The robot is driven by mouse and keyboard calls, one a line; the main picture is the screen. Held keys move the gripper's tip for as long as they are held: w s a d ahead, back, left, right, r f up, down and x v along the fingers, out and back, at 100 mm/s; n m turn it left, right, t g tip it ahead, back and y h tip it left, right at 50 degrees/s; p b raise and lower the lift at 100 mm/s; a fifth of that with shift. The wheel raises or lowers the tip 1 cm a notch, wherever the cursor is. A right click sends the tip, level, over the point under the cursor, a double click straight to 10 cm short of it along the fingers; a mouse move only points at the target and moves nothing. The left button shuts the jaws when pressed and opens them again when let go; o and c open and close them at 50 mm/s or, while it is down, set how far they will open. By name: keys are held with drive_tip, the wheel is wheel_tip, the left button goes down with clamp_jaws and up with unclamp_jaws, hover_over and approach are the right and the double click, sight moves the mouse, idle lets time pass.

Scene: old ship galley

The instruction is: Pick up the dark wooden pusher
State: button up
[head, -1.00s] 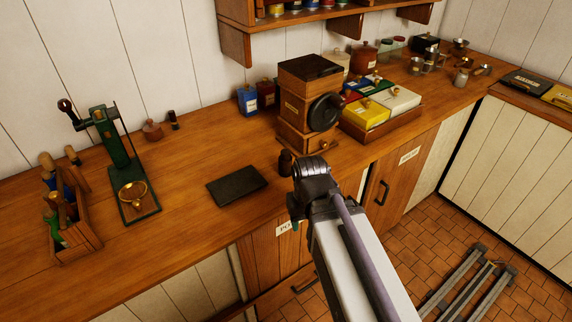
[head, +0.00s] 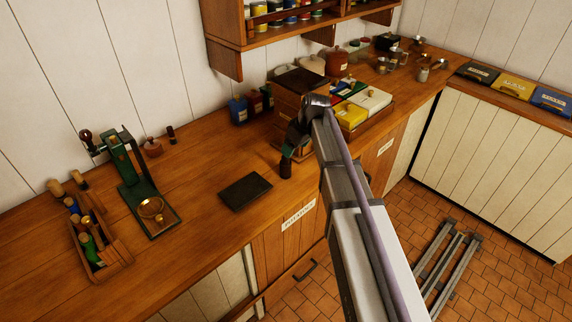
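A small dark, upright turned piece that looks like the dark wooden pusher (head: 285,170) stands on the wooden counter, in front of the box-shaped wooden mill (head: 288,103). My gripper (head: 287,154) points down right above it, its tips at or close to its top. I cannot tell whether they touch. The fingers are small and partly hidden by my wrist, so their opening does not show. My arm also covers much of the mill. Another small dark upright piece (head: 171,135) stands near the wall.
A flat dark pad (head: 245,191) lies on the counter left of my gripper. A green lever press (head: 140,185) and a wooden tool caddy (head: 115,262) stand farther left. A tray (head: 372,121) of colored boxes is at right. A shelf (head: 285,38) hangs above.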

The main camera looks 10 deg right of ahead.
sight(284, 162)
drive_tip(key=w+f+n+b, duration=0.1)
drive_tip(key=f, duration=0.1)
drive_tip(key=w+f+n+b, duration=0.1)
drive_tip(key=b, duration=0.1)
drive_tip(key=w+a+f+b, duration=0.1)
drive_tip(key=f+b, duration=0.1)
drive_tip(key=shift+f+n+t, duration=0.3)
drive_tip(key=shift+f+n, duration=0.05)
drive_tip(key=shift+n, duration=0.05)
drive_tip(key=shift+a+f+b, duration=0.15)
drive_tip(key=shift+f+b, duration=0.05)
drive_tip(key=shift+b, duration=0.2)
drive_tip(key=shift+r, duration=0.15)
drive_tip(key=b+x, duration=0.5)
drive_tip(key=shift+s+f, duration=0.15)
drive_tip(key=shift+f, duration=0.1)
drive_tip(key=shift+a+r+p, duration=0.1)
drive_tip(key=shift+r+p, duration=0.15)
drive_tip(key=shift+p, duration=0.05)
drive_tip(key=c, duration=1.1)
